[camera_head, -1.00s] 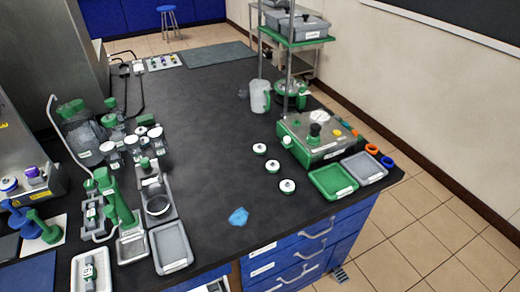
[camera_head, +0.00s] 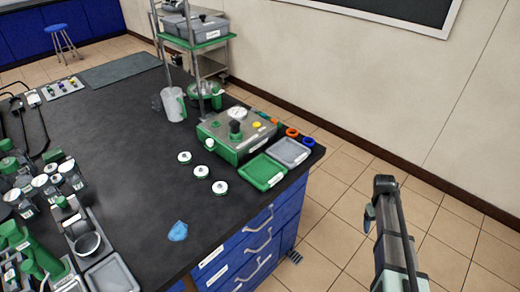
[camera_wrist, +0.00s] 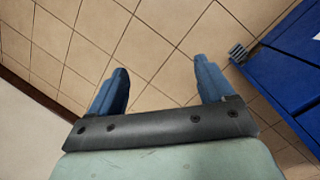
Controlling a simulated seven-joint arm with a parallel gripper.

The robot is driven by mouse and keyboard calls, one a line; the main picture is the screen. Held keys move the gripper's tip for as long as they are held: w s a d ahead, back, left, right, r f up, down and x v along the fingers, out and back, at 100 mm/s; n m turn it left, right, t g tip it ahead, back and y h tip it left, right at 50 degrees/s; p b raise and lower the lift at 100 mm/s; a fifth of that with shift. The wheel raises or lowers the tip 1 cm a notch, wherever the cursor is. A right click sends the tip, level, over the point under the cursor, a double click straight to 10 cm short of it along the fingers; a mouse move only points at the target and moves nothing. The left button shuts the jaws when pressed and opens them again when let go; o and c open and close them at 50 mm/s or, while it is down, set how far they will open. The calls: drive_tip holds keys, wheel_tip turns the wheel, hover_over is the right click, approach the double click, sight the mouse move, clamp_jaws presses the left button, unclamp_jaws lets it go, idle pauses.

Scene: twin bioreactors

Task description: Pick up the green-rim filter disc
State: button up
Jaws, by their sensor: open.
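Several small round white-topped pieces lie on the black bench; three of them, a far disc (camera_head: 184,157), a middle disc (camera_head: 201,172) and a near disc (camera_head: 220,188), form a row left of the green-and-grey device. They are too small to tell which has the green rim. My gripper (camera_wrist: 161,68) is open and empty in the wrist view, its two blue fingers spread above the tiled floor. In the head view my arm shows at the lower right, off the bench and right of the discs. No disc shows in the wrist view.
The device (camera_head: 237,133) stands behind a green tray (camera_head: 262,171) and a grey tray (camera_head: 289,152). An orange ring (camera_head: 292,132) and a blue ring (camera_head: 309,142) lie nearby. A blue crumpled item (camera_head: 178,231) lies near the front edge. Blue drawers (camera_head: 250,240) are below; the bench middle is clear.

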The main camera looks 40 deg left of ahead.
drive_tip(key=w+a+r+n+t, duration=0.2)
drive_tip(key=w+a+r, duration=0.1)
drive_tip(key=a+r, duration=0.95)
drive_tip(key=w+a+r+n+t, duration=0.1)
drive_tip(key=w+a+r+n, duration=0.1)
drive_tip(key=a+r, duration=1.1)
drive_tip(key=s+a+r+n+y, duration=0.1)
drive_tip(key=s+a+r, duration=0.2)
drive_tip(key=s+a, duration=0.15)
drive_tip(key=s+a+r+n, duration=0.2)
drive_tip(key=s+a, duration=0.1)
drive_tip(key=a, duration=0.3)
drive_tip(key=s+a+r+n+y, duration=0.1)
drive_tip(key=s+a+r, duration=0.25)
drive_tip(key=a, duration=0.25)
wheel_tip(320, 180, up, 2)
drive_tip(key=n+g, duration=0.3)
drive_tip(key=n, duration=0.4)
hover_over(187, 157)
drive_tip(key=shift+y, duration=0.4)
wheel_tip(187, 157, down, 13)
drive_tip(key=shift+a+r, duration=0.1)
drive_tip(key=shift+r, duration=0.1)
drive_tip(key=shift+c, duration=0.3)
